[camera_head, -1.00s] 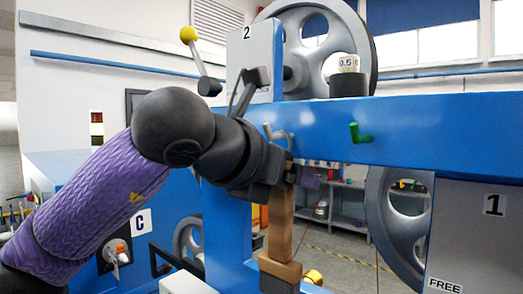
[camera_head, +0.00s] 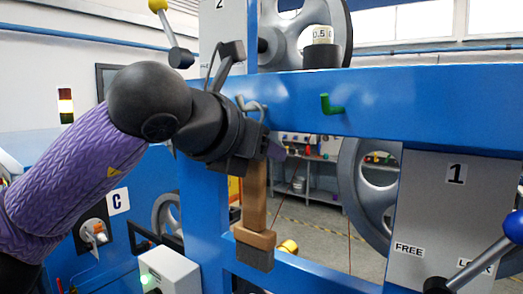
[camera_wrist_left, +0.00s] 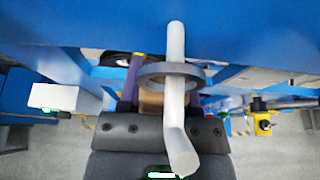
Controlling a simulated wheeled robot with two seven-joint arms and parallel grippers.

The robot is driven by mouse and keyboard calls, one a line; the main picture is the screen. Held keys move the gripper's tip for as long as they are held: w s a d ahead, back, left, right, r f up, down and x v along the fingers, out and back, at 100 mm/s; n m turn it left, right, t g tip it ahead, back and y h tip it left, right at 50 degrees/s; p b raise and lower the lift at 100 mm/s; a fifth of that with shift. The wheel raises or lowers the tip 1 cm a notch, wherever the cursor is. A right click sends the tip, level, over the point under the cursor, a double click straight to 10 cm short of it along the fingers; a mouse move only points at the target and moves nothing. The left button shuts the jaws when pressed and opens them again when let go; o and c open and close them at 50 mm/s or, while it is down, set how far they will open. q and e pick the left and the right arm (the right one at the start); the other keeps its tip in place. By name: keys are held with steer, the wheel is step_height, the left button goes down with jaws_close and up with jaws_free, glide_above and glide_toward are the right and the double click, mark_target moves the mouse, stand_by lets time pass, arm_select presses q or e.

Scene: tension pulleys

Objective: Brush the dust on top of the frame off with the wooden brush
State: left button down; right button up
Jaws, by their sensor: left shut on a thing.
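The wooden brush (camera_head: 255,195) hangs upright below the blue frame's top beam (camera_head: 420,105), its handle up and its dark bristles (camera_head: 254,257) down. My left gripper (camera_head: 258,156) is shut on the upper part of the handle. A grey hook (camera_head: 247,103) sticks out of the beam just above the gripper. In the left wrist view a dark ring (camera_wrist_left: 152,74) is around this grey hook (camera_wrist_left: 176,45), with a bit of wood (camera_wrist_left: 150,98) behind it. I cannot make out dust on top of the frame. My right gripper is not in view.
A green hook (camera_head: 332,104) juts from the beam to the right. A blue-knobbed lever (camera_head: 490,252) is at the lower right, and a white box (camera_head: 168,270) at the lower left.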

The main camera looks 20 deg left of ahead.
arm_select(q)
steer(key=shift+r, duration=0.35)
steer(key=shift+s, duration=0.15)
steer(key=shift+s+a+r+b, duration=0.1)
steer(key=shift+s+a+b, duration=0.15)
steer(key=shift+s, duration=0.2)
steer(key=shift+s+a+r, duration=0.15)
steer(key=shift+s+r, duration=0.3)
steer(key=shift+s, duration=0.1)
steer(key=shift+s, duration=0.15)
stand_by(0.4)
